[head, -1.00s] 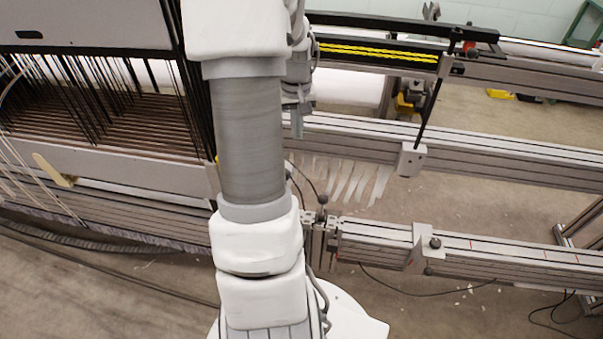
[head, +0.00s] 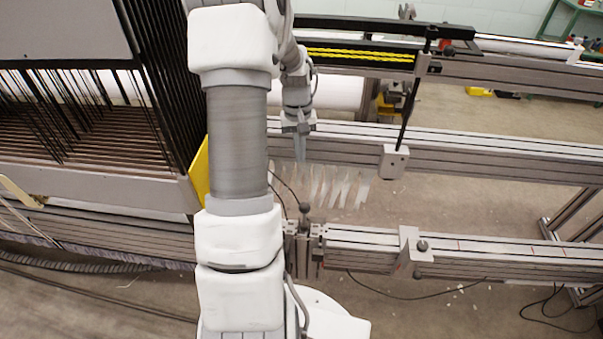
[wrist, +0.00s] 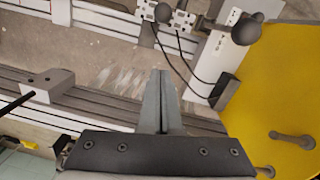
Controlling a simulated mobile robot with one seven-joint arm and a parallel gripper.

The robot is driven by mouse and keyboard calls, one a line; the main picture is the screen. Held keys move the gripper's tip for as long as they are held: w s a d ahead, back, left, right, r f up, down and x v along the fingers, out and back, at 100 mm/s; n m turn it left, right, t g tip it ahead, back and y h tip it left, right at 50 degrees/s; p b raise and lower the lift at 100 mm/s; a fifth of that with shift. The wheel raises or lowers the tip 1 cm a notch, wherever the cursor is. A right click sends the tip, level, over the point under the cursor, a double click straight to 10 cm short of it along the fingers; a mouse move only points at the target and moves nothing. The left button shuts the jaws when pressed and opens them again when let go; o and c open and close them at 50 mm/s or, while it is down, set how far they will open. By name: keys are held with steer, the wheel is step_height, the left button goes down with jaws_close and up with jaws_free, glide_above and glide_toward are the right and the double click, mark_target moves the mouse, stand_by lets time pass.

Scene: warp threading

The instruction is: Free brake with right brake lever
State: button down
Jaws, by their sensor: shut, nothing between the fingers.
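A black ball-knobbed lever (head: 305,207) stands at the rail end beside my arm in the head view. The wrist view shows a ball knob (wrist: 163,12) at the top and a larger ball-knobbed lever (wrist: 246,30) on a pale bracket at upper right. I cannot tell for certain which is the right brake lever. My gripper (head: 301,158) is shut and empty, pointing down over the gap between the rails, apart from the levers. Its closed fingers (wrist: 161,74) show in the wrist view. My arm hides part of the machine.
A yellow panel (wrist: 280,90) borders the right of the wrist view, and its edge (head: 199,172) shows left in the head view. A white block with a black rod (head: 394,161) is on the middle rail. Another knob (head: 422,246) sits on the front rail. Loose cables hang nearby.

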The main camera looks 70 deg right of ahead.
mark_target(304, 217)
steer(key=s+a+f+b, duration=0.1)
steer(key=a+f+b, duration=0.2)
steer(key=f, duration=0.7)
steer(key=shift+s+a, duration=0.4)
steer(key=shift+a, duration=0.15)
steer(key=shift+b, duration=0.3)
